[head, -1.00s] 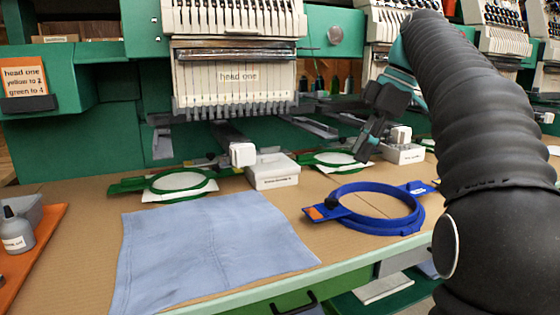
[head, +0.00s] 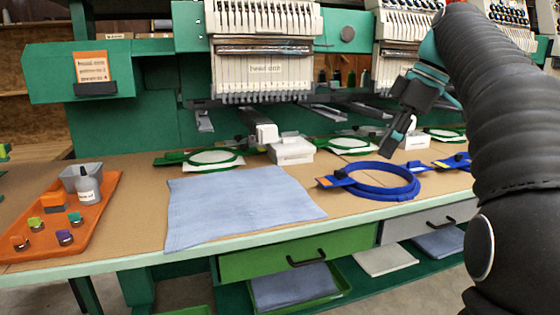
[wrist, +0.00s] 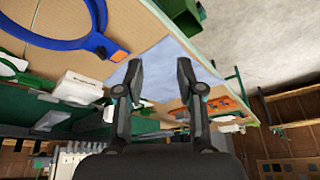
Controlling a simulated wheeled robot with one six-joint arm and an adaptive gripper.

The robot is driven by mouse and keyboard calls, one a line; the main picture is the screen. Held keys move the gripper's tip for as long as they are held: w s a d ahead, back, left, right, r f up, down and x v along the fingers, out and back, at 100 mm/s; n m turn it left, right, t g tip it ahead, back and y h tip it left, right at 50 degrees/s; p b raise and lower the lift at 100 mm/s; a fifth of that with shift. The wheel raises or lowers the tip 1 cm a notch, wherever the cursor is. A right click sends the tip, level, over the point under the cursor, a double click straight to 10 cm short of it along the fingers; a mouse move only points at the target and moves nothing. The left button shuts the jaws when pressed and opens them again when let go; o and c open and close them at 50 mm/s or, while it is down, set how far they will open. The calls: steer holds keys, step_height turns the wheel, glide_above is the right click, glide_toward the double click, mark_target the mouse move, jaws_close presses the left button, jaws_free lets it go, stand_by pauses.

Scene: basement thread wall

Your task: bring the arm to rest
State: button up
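My arm is raised at the right of the head view. My gripper (head: 396,138) hangs in the air in front of the embroidery machine, above and behind the large blue hoop (head: 375,183) on the table. In the wrist view my gripper (wrist: 161,75) has its two dark fingers spread apart, with nothing between them. The light blue cloth (head: 240,205) lies flat on the table (head: 130,172), and shows behind the fingers in the wrist view. My gripper touches nothing that I can see.
Green hoops (head: 212,157) and a white box (head: 291,150) lie under the machine heads. Below the table edge are a green drawer (head: 290,257) and a grey drawer (head: 430,222).

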step_height(320, 180, down, 12)
steer(key=w+d+m+t+h, duration=0.1)
steer(key=d+m+t+h, duration=0.1)
steer(key=m, duration=0.9)
steer(key=s+a+f+m, duration=0.1)
steer(key=s+a+f, duration=0.1)
steer(key=s+f, duration=0.3)
steer(key=s+a+f+m+t+h, duration=0.1)
steer(key=s+f, duration=0.4)
steer(key=s, duration=0.6)
steer(key=s+a+f+t+h, duration=0.1)
steer(key=s+a+f, duration=0.3)
steer(key=s, duration=0.4)
steer(key=shift+f+m, duration=0.4)
steer(key=shift+f, duration=0.2)
